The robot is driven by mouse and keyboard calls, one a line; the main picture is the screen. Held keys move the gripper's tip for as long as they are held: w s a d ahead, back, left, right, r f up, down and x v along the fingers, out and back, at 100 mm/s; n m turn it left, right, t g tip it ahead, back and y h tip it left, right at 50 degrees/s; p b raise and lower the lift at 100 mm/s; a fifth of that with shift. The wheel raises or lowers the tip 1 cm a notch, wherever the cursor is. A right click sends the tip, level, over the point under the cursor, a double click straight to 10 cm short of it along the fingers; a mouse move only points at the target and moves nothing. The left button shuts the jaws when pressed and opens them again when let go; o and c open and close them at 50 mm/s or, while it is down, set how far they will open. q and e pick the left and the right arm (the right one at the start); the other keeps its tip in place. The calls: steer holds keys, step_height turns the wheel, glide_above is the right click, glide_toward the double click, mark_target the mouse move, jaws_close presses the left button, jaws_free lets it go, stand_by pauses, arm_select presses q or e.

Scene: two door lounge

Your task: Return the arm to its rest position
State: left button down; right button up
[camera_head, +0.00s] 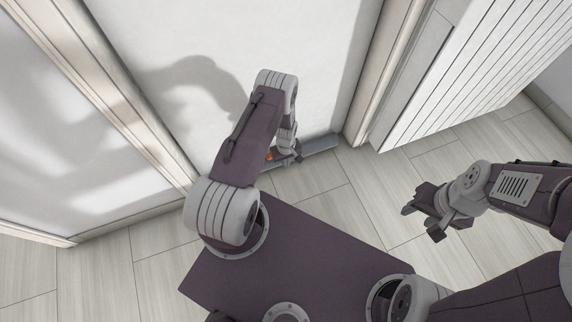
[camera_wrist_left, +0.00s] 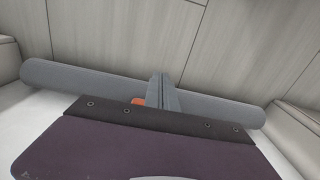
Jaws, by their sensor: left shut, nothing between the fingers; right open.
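My left arm (camera_head: 252,137) reaches forward to the white door panel (camera_head: 310,50) and bends down. My left gripper (camera_head: 283,156) is small and partly hidden in the head view, close to a grey bar (camera_head: 322,144) low in front of the panel. In the left wrist view, the left gripper (camera_wrist_left: 162,88) has its fingers together with nothing between them. The grey bar (camera_wrist_left: 70,78) runs across behind them; I cannot tell whether they touch. My right gripper (camera_head: 423,220) is open and empty above the floor at the right.
A beige frame (camera_head: 125,95) stands left of the panel, with another pale panel (camera_head: 50,130) beyond it. A second frame (camera_head: 378,70) and a white slatted panel (camera_head: 480,75) stand to the right. The plank floor (camera_head: 335,205) between my arms is clear.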

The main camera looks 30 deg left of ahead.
arm_select(q)
steer(key=shift+r+p, duration=0.3)
steer(key=shift+r, duration=0.85)
arm_select(e)
steer(key=shift+r, duration=0.7)
arm_select(q)
steer(key=shift+d, duration=0.1)
arm_select(e)
steer(key=shift+r, duration=0.1)
